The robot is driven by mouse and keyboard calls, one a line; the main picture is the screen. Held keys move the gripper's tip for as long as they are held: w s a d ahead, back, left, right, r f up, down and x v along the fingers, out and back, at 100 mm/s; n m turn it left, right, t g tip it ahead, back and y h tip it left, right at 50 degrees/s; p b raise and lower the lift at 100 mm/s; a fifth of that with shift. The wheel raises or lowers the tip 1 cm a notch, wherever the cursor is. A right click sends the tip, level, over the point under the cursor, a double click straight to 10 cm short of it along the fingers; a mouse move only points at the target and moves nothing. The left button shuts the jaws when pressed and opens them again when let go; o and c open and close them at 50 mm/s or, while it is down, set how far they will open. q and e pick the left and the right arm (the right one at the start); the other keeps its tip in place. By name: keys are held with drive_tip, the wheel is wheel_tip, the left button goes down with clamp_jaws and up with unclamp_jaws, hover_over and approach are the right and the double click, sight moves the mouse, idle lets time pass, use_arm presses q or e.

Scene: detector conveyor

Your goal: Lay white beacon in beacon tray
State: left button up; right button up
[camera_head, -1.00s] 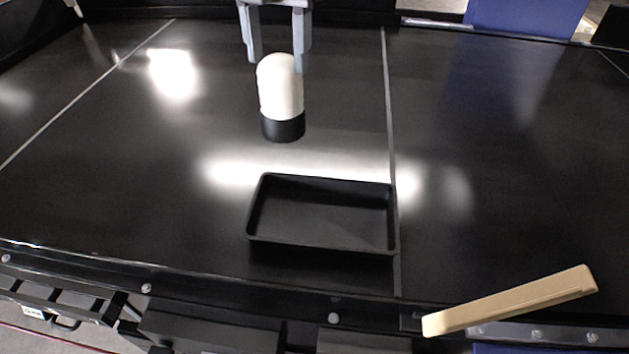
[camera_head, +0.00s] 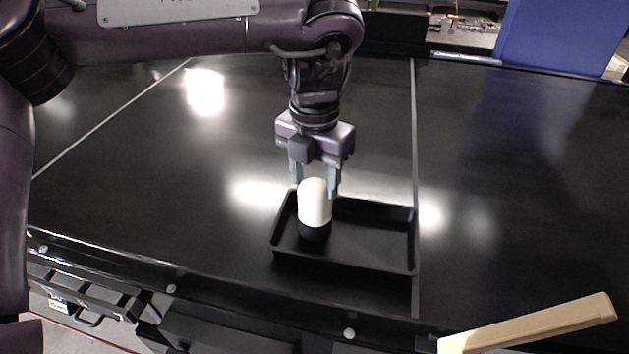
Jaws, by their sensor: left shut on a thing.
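The white beacon (camera_head: 314,203) is a white dome-topped cylinder with a black base. It is upright, at the left part of the black beacon tray (camera_head: 375,268), with its base inside the tray outline. I cannot tell whether the base touches the tray floor. My left gripper (camera_head: 315,186) comes down from above and is shut on the beacon's upper part, one finger on each side. The right part of the tray is empty. My right gripper is not in view.
The tray lies on a glossy black conveyor (camera_head: 160,190) with bright reflections. A light tan bar (camera_head: 530,324) lies at the front right edge. A blue panel (camera_head: 560,38) stands at the back right. The belt around the tray is clear.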

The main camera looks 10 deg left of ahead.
use_arm(q)
drive_tip(key=shift+w+a+f, duration=0.1)
drive_tip(key=shift+w+f, duration=0.05)
drive_tip(key=shift+f, duration=0.75)
drive_tip(key=shift+w, duration=0.1)
drive_tip(key=shift+f, duration=0.15)
drive_tip(key=o, duration=1.1)
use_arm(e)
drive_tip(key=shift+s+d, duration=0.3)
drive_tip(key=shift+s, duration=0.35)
use_arm(q)
wheel_tip(320, 180, up, 12)
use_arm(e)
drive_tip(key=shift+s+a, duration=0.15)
use_arm(q)
drive_tip(key=shift+s, duration=0.2)
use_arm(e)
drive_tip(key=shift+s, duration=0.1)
